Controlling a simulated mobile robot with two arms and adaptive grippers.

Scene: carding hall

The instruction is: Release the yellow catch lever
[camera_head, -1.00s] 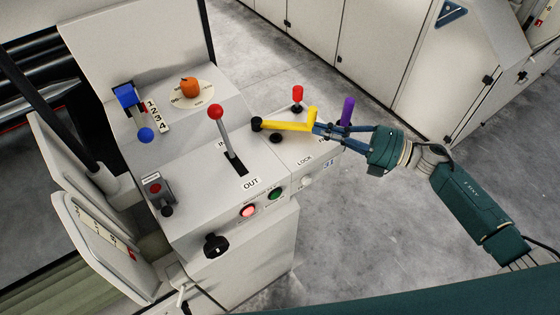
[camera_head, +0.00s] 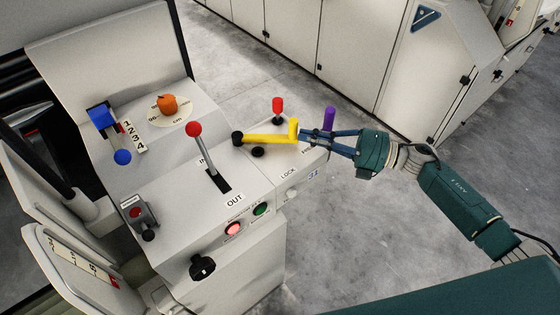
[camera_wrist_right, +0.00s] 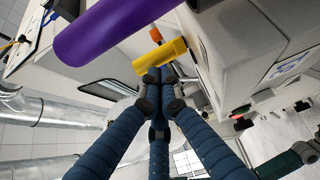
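The yellow catch lever (camera_head: 268,138) lies along the right part of the machine's top panel. Its black knob (camera_head: 237,138) is at the left end, and an upright yellow grip (camera_head: 293,129) stands at the right end. My right gripper (camera_head: 303,139) reaches in from the right, its fingertips just beside the grip. In the right wrist view the fingertips (camera_wrist_right: 157,76) are drawn together right by the yellow grip (camera_wrist_right: 160,58), with nothing visible between them. I cannot tell whether they touch it. My left gripper is not in view.
A purple handle (camera_head: 329,118) stands close behind my right fingers; it looms large in the wrist view (camera_wrist_right: 105,30). A red knob (camera_head: 278,104) and a red-balled lever (camera_head: 194,130) stand nearby. The floor right of the panel is clear.

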